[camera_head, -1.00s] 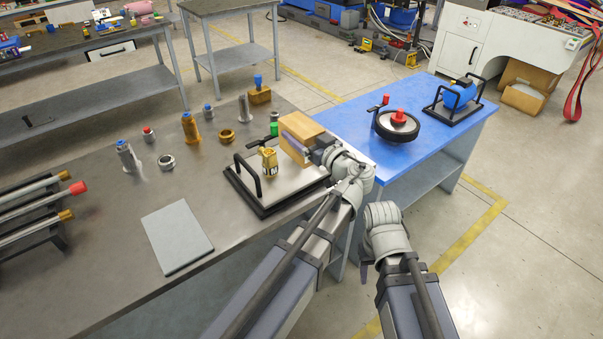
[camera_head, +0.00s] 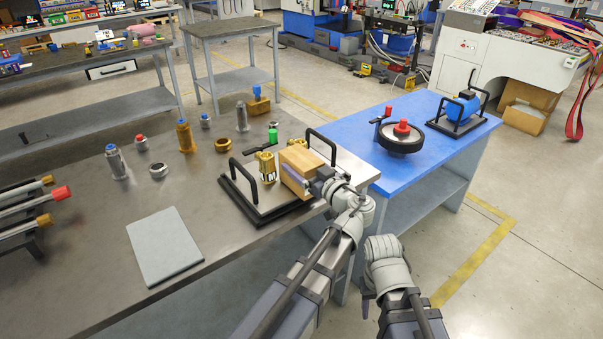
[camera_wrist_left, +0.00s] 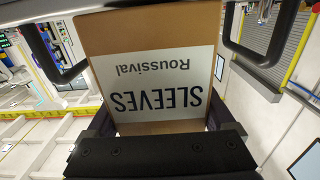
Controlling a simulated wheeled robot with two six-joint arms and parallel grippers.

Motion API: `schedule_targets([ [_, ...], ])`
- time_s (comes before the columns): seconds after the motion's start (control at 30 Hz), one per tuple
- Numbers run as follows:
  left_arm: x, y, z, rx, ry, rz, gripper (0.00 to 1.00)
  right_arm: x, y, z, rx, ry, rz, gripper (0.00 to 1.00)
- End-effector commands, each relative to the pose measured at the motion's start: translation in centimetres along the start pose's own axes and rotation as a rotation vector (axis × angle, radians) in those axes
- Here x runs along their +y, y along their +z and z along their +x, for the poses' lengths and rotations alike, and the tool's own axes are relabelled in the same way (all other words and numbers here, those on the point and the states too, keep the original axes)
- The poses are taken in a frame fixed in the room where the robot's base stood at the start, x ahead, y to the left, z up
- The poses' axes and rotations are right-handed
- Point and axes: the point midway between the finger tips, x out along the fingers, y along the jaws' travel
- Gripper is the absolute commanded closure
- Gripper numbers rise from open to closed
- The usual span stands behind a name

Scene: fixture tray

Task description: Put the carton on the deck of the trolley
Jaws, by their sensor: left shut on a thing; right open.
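The brown carton (camera_head: 302,163) is held in my left gripper (camera_head: 318,184), shut on its near side. In the left wrist view the carton (camera_wrist_left: 150,28) shows a white label reading SLEEVES Roussival, upside down. In the head view it appears over the right part of a low black-framed platform (camera_head: 262,204) with a pale deck and two upright black handles. No wheels show, so I cannot tell whether this is the trolley. Contact between carton and deck is hidden. My right gripper (camera_head: 366,297) is open and empty, off the bench's right side, mostly hidden behind its wrist.
A brass-coloured part (camera_head: 266,165) stands on the platform beside the carton. A grey plate (camera_head: 165,246) and several fittings lie on the grey bench. The blue table (camera_head: 345,130) at right holds a black wheel (camera_head: 401,138) and a blue motor (camera_head: 458,108) in a frame.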

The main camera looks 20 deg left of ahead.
Motion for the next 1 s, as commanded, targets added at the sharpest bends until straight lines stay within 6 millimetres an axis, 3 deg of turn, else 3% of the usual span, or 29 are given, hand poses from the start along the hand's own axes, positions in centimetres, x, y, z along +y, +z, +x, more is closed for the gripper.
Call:
schedule_targets([
  [0.4, 0.0, 0.59, 0.0, 0.001, 0.0, 0.0, 0.9, -0.06, -0.04, 0.61, 0.0, 0.0, 0.0, 0.5],
  [0.43, 0.0, 0.44, 0.0, 0.0, 0.0, 0.0, 0.09, -0.04, -0.03, 0.44, 0.0, 0.0, 0.0, 0.5],
  [0.5, 0.0, 0.41, 0.0, 0.0, 0.0, 0.0, 0.01, -0.04, -0.02, 0.41, 0.0, 0.0, 0.0, 0.5],
  [1.0, -0.23, 0.11, -0.06, 0.0, 0.0, 0.0, 0.0, -0.01, 0.0, 0.11, 0.0, 0.0, 0.0, 0.5],
])
